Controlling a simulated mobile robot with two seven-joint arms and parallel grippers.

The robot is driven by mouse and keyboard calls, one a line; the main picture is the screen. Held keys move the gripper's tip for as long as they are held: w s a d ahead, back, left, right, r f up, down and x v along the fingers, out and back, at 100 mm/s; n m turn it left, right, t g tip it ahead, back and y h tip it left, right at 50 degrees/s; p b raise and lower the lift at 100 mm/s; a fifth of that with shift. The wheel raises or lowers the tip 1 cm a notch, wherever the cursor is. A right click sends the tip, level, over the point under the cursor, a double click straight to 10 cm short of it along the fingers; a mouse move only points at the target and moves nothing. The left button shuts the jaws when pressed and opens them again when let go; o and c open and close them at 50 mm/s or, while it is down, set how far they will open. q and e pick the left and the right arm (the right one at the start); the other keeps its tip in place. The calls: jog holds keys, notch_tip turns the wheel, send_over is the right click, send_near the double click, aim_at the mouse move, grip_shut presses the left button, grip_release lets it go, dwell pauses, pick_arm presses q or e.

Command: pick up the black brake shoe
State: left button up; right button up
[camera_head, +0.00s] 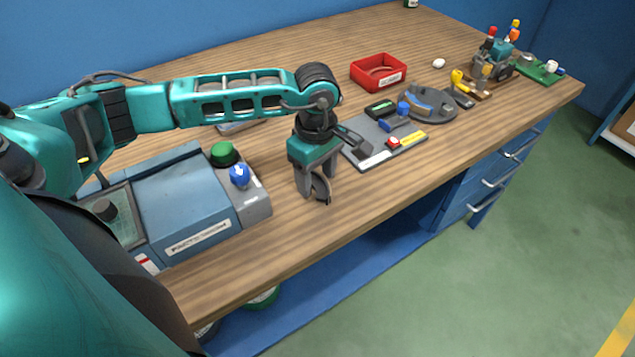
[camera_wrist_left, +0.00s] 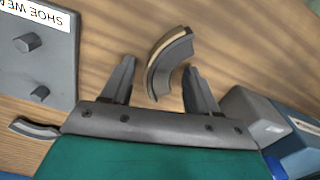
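A dark curved brake shoe with a tan lining edge (camera_wrist_left: 168,60) lies between the fingers of my left gripper (camera_wrist_left: 158,78) in the left wrist view. Its upper end reaches beyond the fingertips. Gaps show between the shoe and both fingers, so the gripper is open around it. In the head view my left gripper (camera_head: 316,196) points down at the wooden bench near its front edge, with the dark shoe (camera_head: 321,188) partly hidden between its fingers. Whether the fingers touch the shoe is unclear. My right gripper is not in view.
A blue machine (camera_head: 180,198) with green and blue knobs stands left of the gripper. A grey labelled plate (camera_head: 371,160) with small parts lies close on the right. A red bin (camera_head: 379,72) stands behind. The wooden bench (camera_head: 290,255) is bare along the front.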

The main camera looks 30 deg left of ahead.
pick_arm(q)
grip_shut()
dwell(0.3)
jog(key=shift+r, duration=0.15)
